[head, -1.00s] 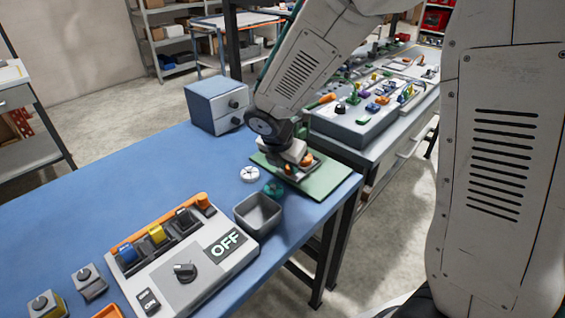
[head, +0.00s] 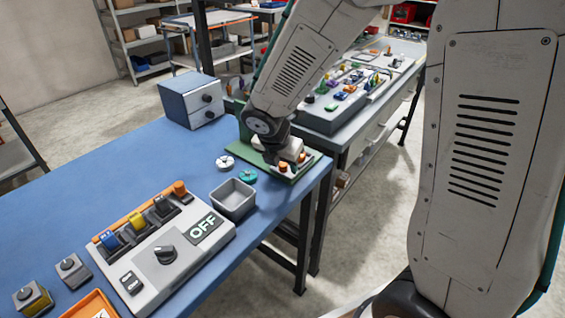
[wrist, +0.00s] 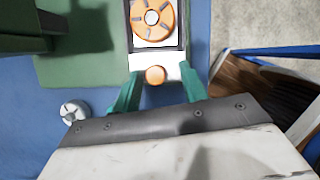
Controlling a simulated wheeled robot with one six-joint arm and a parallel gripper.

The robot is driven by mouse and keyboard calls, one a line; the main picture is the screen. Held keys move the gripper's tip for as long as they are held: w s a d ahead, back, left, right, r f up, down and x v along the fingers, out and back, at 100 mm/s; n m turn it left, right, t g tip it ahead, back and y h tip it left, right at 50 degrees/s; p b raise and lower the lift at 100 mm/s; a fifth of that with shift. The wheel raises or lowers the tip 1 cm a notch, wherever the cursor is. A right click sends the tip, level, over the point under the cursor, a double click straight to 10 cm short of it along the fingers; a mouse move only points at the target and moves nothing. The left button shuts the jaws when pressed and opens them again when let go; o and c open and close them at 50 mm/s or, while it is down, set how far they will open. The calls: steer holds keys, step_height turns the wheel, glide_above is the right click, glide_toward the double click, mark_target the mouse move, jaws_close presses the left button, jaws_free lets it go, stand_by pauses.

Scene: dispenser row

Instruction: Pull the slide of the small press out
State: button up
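The small press stands on a green base (head: 311,164) at the far right end of the blue bench. In the wrist view its slide (wrist: 171,64) is a white plate with a dark-edged tray, holding an orange disc (wrist: 169,16) with a pale centre. An orange knob (wrist: 155,75) sits on the slide's front end. My gripper (wrist: 160,78) has teal fingers, one on each side of the knob, with a gap showing on both sides. In the head view my gripper (head: 292,157) is low over the press and hides part of it.
A grey bin (head: 233,199), a white disc (head: 225,162) and a teal disc (head: 247,176) are beside the press. A control box (head: 165,255) reading OFF lies nearer, and a blue drawer box (head: 190,101) behind. The bench's right edge is close to the press.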

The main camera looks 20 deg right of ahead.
steer(key=shift+r, duration=0.15)
steer(key=v, duration=0.7)
steer(key=shift+r, duration=0.3)
steer(key=shift+a, duration=0.1)
steer(key=s+d+r+m+y, duration=0.1)
steer(key=s+r+m, duration=0.2)
steer(key=s+m, duration=0.5)
steer(key=s+d+r+m+g+y, duration=0.1)
steer(key=s+d+r+m, duration=0.1)
steer(key=s+m, duration=0.6)
steer(key=s+d+r+m+y, duration=0.1)
steer(key=s+r+m, duration=0.3)
steer(key=s+m, duration=0.4)
steer(key=shift+d+m+g+y, duration=0.3)
steer(key=shift+m, duration=0.5)
steer(key=shift+o, duration=0.3)
